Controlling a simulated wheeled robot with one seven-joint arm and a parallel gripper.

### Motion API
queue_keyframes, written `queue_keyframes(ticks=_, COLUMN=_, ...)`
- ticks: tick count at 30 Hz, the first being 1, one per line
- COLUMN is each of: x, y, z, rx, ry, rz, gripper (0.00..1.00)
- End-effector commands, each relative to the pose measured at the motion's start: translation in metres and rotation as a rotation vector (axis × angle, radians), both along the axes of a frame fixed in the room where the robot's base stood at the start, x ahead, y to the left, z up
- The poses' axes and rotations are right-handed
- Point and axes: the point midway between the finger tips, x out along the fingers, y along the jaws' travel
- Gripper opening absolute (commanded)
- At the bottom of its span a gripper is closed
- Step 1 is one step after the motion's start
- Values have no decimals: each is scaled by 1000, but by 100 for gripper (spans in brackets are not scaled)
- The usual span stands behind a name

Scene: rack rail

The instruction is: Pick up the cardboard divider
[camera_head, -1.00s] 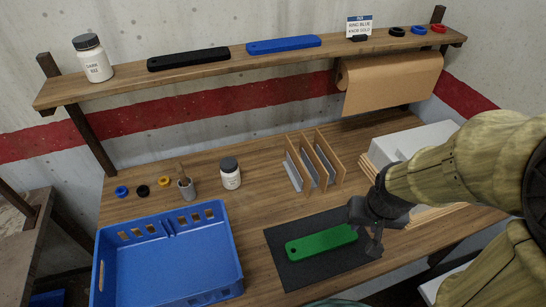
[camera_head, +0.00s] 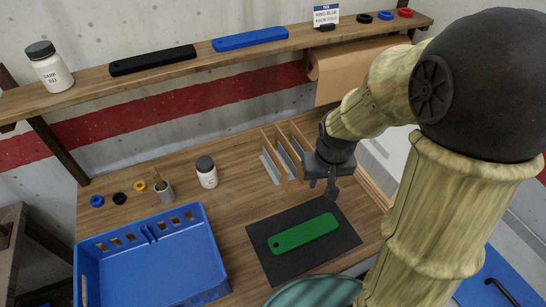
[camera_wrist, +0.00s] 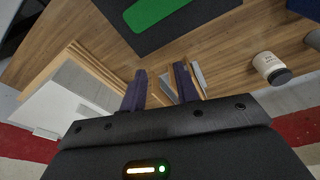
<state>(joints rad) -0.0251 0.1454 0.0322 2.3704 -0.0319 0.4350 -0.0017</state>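Thin upright brown cardboard-coloured panels (camera_head: 270,155) stand in a row at the back of the bench, with grey plates between them. Flat brown sheets (camera_wrist: 98,68) lie stacked to the left in the wrist view, under or beside a white block (camera_wrist: 65,100). I cannot tell which of these is the divider. My gripper (camera_head: 331,188) points down just in front and right of the upright panels and partly hides them. In the wrist view my gripper (camera_wrist: 160,72) has its fingers apart, with no clear object held between them.
A green bar (camera_head: 304,234) lies on a dark mat (camera_head: 275,265). A blue crate (camera_head: 150,289) stands front left, and a white bottle (camera_head: 206,174) stands behind it. The shelf (camera_head: 205,60) and a brown paper roll (camera_head: 340,65) overhang the back.

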Motion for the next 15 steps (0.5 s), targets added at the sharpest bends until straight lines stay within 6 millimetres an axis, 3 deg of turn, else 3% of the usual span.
queue_keyframes(ticks=1, x=21, y=6, z=9, rx=-4, ry=14, rz=25, gripper=31)
queue_keyframes(ticks=6, x=85, y=30, z=14, rx=-17, ry=64, rz=112, gripper=31)
queue_keyframes(ticks=15, x=178, y=83, z=1, rx=-28, ry=147, rz=248, gripper=31)
